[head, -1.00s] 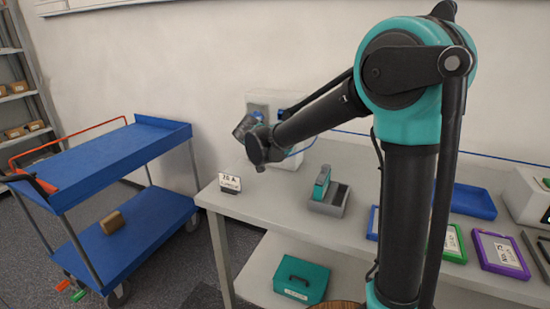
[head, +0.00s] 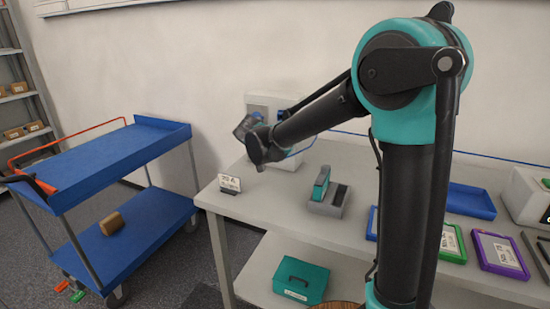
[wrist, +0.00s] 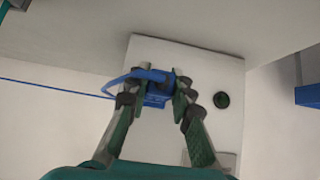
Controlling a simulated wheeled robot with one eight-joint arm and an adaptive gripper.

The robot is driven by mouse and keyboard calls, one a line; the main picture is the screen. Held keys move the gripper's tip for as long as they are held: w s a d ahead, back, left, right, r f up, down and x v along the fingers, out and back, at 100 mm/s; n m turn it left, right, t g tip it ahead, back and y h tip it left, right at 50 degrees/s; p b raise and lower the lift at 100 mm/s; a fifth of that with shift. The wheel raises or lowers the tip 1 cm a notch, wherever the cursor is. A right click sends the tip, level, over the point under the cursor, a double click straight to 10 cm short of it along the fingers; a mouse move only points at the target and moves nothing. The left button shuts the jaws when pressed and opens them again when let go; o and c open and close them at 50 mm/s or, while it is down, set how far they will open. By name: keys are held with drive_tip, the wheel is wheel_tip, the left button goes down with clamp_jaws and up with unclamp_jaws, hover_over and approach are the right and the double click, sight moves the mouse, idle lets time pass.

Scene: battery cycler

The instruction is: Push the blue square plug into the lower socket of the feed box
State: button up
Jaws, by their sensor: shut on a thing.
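My gripper (wrist: 160,88) is shut on the blue plug (wrist: 157,98), with one finger on each side of it. The plug is in front of the white feed box (wrist: 190,60), and a blue cable loops from it to the left in the wrist view. I cannot tell whether the plug touches the box or sits in a socket, as the fingers and plug cover that spot. A round dark fitting (wrist: 222,99) shows on the box beside the gripper. In the head view the feed box (head: 291,160) stands against the wall, partly behind my gripper (head: 243,127).
A small sign (head: 229,183) and a grey holder with a teal block (head: 321,184) stand on the bench (head: 270,205). Blue, green and purple trays lie to the right. A blue cart (head: 110,165) stands left. A teal case (head: 301,280) sits on the lower shelf.

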drive_tip(key=shift+w+d, duration=0.15)
drive_tip(key=shift+w, duration=0.2)
idle(0.3)
drive_tip(key=o, duration=0.9)
drive_tip(key=shift+s, duration=0.1)
